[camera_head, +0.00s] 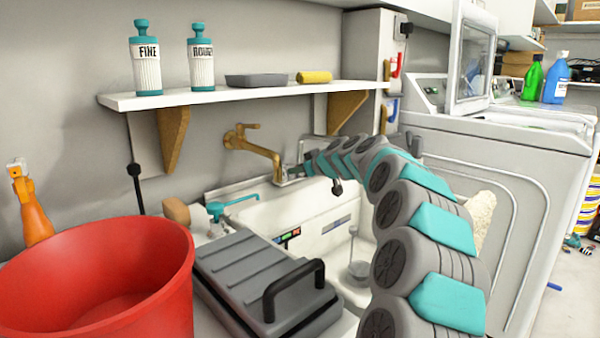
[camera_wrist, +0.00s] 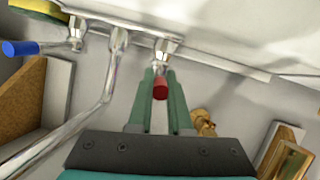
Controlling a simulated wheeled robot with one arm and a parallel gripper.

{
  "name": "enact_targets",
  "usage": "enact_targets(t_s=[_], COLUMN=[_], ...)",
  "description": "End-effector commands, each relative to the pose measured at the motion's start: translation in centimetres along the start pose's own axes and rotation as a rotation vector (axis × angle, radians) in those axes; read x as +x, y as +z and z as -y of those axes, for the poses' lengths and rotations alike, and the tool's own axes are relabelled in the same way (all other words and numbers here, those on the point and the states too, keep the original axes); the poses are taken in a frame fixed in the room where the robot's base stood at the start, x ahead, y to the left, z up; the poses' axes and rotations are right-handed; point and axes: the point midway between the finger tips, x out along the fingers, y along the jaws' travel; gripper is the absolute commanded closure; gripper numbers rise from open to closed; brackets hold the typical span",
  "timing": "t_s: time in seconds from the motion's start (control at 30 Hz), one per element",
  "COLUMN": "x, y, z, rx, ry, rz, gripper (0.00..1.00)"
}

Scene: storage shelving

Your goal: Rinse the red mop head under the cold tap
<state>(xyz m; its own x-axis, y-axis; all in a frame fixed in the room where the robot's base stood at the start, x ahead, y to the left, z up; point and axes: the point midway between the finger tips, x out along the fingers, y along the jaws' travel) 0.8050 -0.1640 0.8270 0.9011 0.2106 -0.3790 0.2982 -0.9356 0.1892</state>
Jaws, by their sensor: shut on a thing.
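A chrome tap (camera_wrist: 112,75) shows in the wrist view, with a blue handle (camera_wrist: 22,47) at left and a red handle (camera_wrist: 160,88) in the middle. My gripper (camera_wrist: 160,75) has its green fingers closed on the red handle. In the head view, my gripper (camera_head: 292,172) reaches the wall behind the white sink (camera_head: 290,215), and my arm hides part of it. A brass tap (camera_head: 262,150) is just left of it. No mop head can be made out in either view.
A red bucket (camera_head: 100,290) and a grey lidded case (camera_head: 255,270) stand at front left. A white shelf (camera_head: 240,95) hangs above. A white washing machine (camera_head: 500,200) stands right.

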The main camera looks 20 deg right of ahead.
Motion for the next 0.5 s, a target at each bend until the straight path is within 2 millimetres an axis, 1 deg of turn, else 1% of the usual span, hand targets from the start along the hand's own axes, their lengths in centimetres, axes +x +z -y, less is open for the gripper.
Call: enact_targets(t_s=[0.03,0.13,0.3,0.5], x=[0.10,0.09,0.07,0.05], y=[0.20,-0.08,-0.11,-0.21], z=[0.66,0.97,1.36,1.30], rx=[0.009,0.028,0.049,0.053], ry=[0.016,0.066,0.116,0.130], rz=[0.010,0.020,0.027,0.025], gripper=[1.00,1.00,1.00,1.00])
